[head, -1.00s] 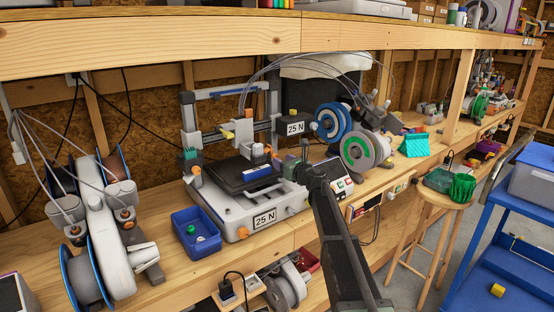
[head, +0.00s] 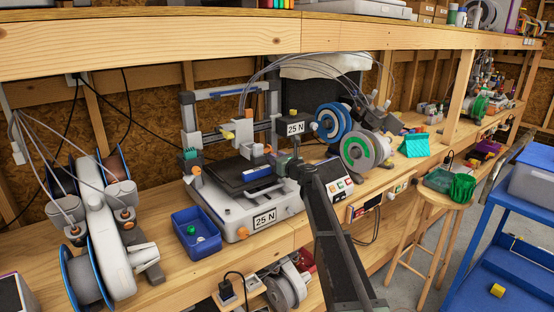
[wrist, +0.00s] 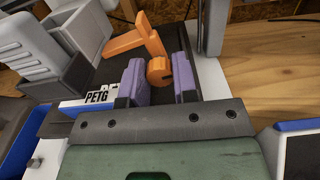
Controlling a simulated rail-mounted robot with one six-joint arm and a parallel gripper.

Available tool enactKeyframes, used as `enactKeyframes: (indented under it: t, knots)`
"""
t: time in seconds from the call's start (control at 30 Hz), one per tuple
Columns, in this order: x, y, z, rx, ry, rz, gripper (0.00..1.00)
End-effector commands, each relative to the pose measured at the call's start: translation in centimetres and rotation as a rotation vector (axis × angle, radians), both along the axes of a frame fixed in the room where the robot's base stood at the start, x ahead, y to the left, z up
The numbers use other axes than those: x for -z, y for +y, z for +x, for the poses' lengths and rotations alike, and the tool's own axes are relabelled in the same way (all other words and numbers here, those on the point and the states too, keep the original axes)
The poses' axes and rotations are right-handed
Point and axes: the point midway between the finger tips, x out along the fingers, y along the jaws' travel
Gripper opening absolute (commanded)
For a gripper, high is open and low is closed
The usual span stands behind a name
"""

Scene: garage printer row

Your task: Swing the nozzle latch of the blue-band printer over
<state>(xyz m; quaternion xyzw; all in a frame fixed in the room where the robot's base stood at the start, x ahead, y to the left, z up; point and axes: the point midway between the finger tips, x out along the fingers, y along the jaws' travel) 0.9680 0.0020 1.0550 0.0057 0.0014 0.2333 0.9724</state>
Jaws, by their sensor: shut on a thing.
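The printer (head: 222,200) stands on the bench, with a "25 N" label on its front and blue on its top bar. Its orange nozzle latch (head: 268,149) is small in the head view, at the print head, beside my gripper (head: 277,160). In the wrist view the latch (wrist: 140,42) shows as an orange arm with a round orange end. My gripper's two purple fingers (wrist: 160,82) stand on either side of that round end and are shut on it. A "PETG" label (wrist: 97,97) lies left of the fingers. The fingertips are too small to make out in the head view.
A blue bin (head: 197,232) stands left of the printer. Blue and grey spools (head: 335,122) stand to its right, with cables arching above. A wooden shelf (head: 150,45) runs overhead. A white spool unit (head: 112,225) is at the left.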

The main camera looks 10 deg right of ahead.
Motion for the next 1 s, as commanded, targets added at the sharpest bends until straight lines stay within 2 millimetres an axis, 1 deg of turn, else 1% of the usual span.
enactKeyframes:
  t: [0.17,0.37,0.67,1.0]
  knots:
    - [-0.4,-0.1,0.0,0.0,-0.022,-0.044,0.03]
    - [-1.2,-0.2,0.1,0.0,-0.076,-0.149,0.03]
    - [-2.8,-0.2,0.1,0.0,-0.197,-0.388,0.03]
    - [-4.4,0.3,-0.2,0.0,-0.344,-0.676,0.03]
